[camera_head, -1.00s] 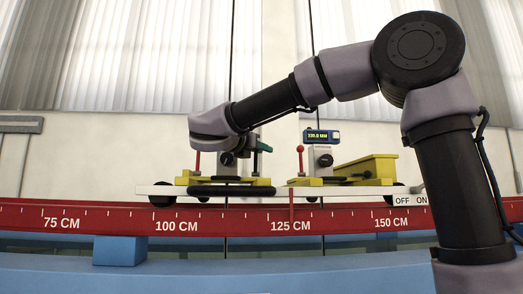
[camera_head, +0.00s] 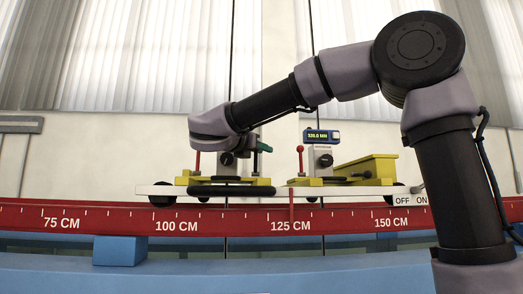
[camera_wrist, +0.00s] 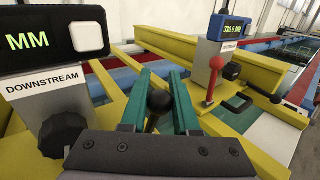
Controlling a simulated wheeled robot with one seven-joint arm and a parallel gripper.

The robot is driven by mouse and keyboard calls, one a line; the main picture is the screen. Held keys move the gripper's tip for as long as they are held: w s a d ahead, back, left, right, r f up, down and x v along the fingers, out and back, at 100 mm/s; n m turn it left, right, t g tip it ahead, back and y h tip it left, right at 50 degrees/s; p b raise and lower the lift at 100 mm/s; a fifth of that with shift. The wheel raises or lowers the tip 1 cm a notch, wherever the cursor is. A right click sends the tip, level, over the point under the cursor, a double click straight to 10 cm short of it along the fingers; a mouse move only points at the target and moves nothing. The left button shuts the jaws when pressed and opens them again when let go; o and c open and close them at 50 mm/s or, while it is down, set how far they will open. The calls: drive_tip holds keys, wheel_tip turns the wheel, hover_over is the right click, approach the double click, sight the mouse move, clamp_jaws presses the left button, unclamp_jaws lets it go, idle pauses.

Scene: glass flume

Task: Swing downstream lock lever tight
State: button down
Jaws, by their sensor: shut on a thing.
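The grey downstream gauge block (camera_wrist: 45,92), labelled DOWNSTREAM, stands at the left in the wrist view. My gripper (camera_wrist: 160,85) has its green fingers on both sides of a dark ball-ended lever (camera_wrist: 157,103) to the right of that block. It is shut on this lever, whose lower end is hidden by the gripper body. In the head view my gripper (camera_head: 263,148) is at the left yellow carriage (camera_head: 230,190), and the lever cannot be made out there. A black round knob (camera_wrist: 59,135) is on the downstream block, left of the gripper.
The upstream gauge block (camera_wrist: 214,62) with a red ball-topped lever (camera_wrist: 214,78) stands to the right, with yellow rails (camera_wrist: 180,50) between. In the head view the right carriage (camera_head: 365,168) is close by. A red scale rail (camera_head: 225,214) runs below both carriages.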

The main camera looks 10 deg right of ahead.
idle(0.3)
drive_tip(key=shift+s+f+m+t+h, duration=0.1)
drive_tip(key=shift+s+m+t+h, duration=0.8)
drive_tip(key=shift+s+m, duration=0.1)
drive_tip(key=c, duration=0.7)
unclamp_jaws()
drive_tip(key=shift+o, duration=0.2)
drive_tip(key=v, duration=1)
drive_tip(key=shift+s+a, duration=0.2)
drive_tip(key=shift+s, duration=0.1)
